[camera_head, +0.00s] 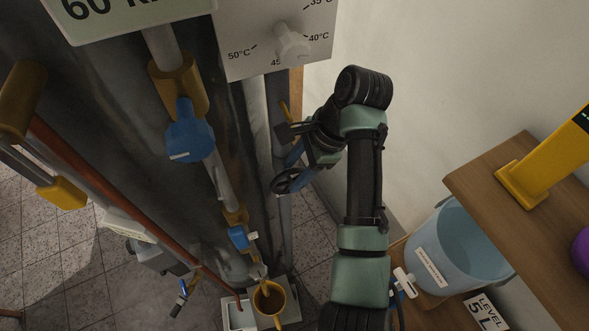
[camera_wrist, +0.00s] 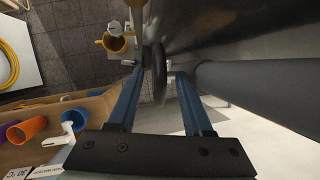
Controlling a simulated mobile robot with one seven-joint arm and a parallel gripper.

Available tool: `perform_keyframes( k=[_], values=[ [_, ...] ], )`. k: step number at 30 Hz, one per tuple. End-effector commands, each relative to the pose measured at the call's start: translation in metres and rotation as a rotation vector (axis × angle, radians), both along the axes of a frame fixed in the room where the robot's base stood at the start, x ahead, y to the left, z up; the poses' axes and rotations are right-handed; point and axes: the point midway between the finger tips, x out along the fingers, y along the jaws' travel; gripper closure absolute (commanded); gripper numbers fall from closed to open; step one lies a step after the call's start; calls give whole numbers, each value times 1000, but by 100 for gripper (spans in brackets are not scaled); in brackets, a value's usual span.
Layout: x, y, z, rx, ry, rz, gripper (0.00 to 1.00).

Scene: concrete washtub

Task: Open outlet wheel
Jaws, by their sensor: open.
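The outlet wheel (camera_head: 290,181) is a black spoked handwheel beside the grey pipe, low at the centre of the head view. In the wrist view it shows nearly edge-on as a dark upright ring (camera_wrist: 159,74). My gripper (camera_head: 295,157) is at the wheel, partly hidden by my wrist in the head view. In the wrist view, the two blue fingers of my gripper (camera_wrist: 158,78) are open, one on each side of the wheel's rim, with gaps visible between rim and fingers. The wheel's mount is mostly hidden.
A grey pipe (camera_wrist: 260,88) runs close right of the fingers in the wrist view. A yellow mug (camera_head: 269,300) stands below. A blue bucket (camera_head: 458,250) and a wooden table (camera_head: 500,185) are right of my arm. Blue-handled valves (camera_head: 190,135) are at left.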

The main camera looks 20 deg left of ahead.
Motion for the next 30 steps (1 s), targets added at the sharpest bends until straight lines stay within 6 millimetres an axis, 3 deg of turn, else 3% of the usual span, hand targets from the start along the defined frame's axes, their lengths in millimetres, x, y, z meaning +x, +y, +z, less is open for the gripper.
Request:
perform_keyframes(
  k=[10,18,30],
  values=[
    [-1,1,-4,0,0,0,51],
    [-1,1,-4,0,0,0,100],
    [-3,4,0,-29,-25,0,100]
  ],
)
